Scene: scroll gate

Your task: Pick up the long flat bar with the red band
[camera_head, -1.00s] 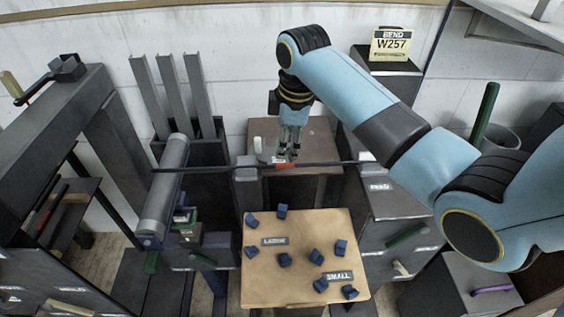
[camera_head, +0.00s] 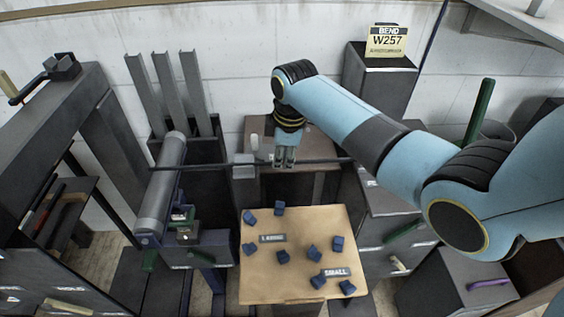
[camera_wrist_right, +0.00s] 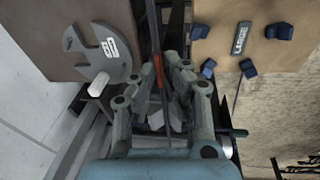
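The long flat dark bar (camera_head: 323,161) lies crosswise in the head view, passing over the roller at left and a small grey block in the middle. Its red band (camera_wrist_right: 157,70) shows in the right wrist view; in the head view my gripper hides it. My right gripper (camera_head: 285,165) points down at the bar at the band. In the wrist view its fingers (camera_wrist_right: 162,72) are apart, one on each side of the bar, with a gap visible. Whether they touch the bar is unclear. My left gripper is not in view.
A brown board (camera_head: 300,225) with several blue blocks stands in front of the bar. The grey roller (camera_head: 165,190) is at left. A grey hook-shaped gauge plate (camera_wrist_right: 103,48) lies beside the bar in the wrist view. Dark cabinets stand at right.

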